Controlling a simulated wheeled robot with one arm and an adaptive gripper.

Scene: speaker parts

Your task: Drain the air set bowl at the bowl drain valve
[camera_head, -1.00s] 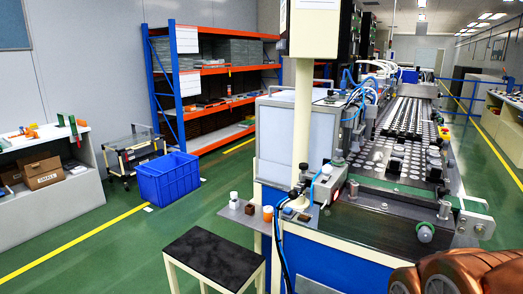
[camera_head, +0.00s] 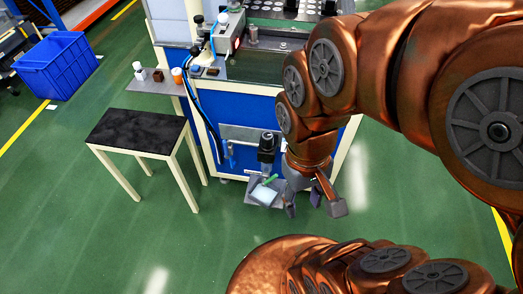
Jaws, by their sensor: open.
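A small dark cylindrical unit (camera_head: 267,143), seemingly the air set, is fixed low on the front of the machine's blue base. A grey part hangs below it; its bowl and drain valve are too small to tell apart. A small green piece (camera_head: 270,180) shows beneath it, above a grey tray (camera_head: 253,199) with a pale sheet or panel on it. My gripper (camera_head: 314,206) points down with its fingers spread, empty, just right of the tray. I cannot tell whether a finger touches it.
A black-topped stool (camera_head: 138,130) stands to the left. A side shelf (camera_head: 150,88) holds small cups and a brown block. A blue hose (camera_head: 203,115) hangs down the machine's left corner. A blue crate (camera_head: 57,66) is far left. The green floor in front is open.

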